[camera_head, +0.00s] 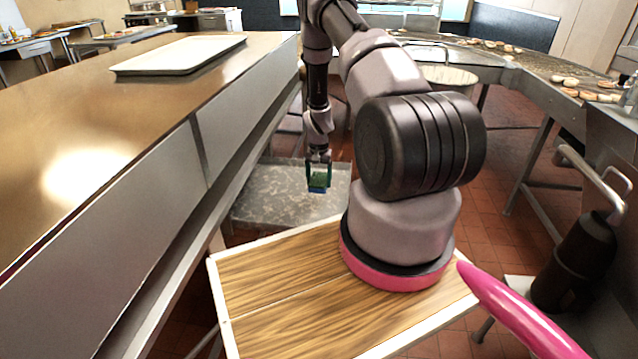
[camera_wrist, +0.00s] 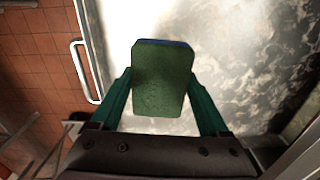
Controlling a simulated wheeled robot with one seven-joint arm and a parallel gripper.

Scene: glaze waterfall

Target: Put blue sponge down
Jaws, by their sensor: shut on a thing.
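The blue sponge (camera_head: 318,190) has a green scouring side and a blue side. In the wrist view the sponge (camera_wrist: 163,78) shows mostly its green face, with a thin blue strip at the far edge. My gripper (camera_head: 319,176) is shut on it, with one teal finger on each side. The gripper points down in the head view, and the sponge hangs at the fingertips over a grey, mottled metal surface (camera_head: 275,205). I cannot tell the exact gap between sponge and surface.
A long steel counter (camera_head: 60,130) runs along the left, with a pale tray (camera_head: 180,54) on it. The mottled surface has a metal handle (camera_wrist: 83,72) at its side. A curved conveyor (camera_head: 535,65) with several food pieces stands at the back right. Red tiled floor (camera_head: 505,150) shows between.

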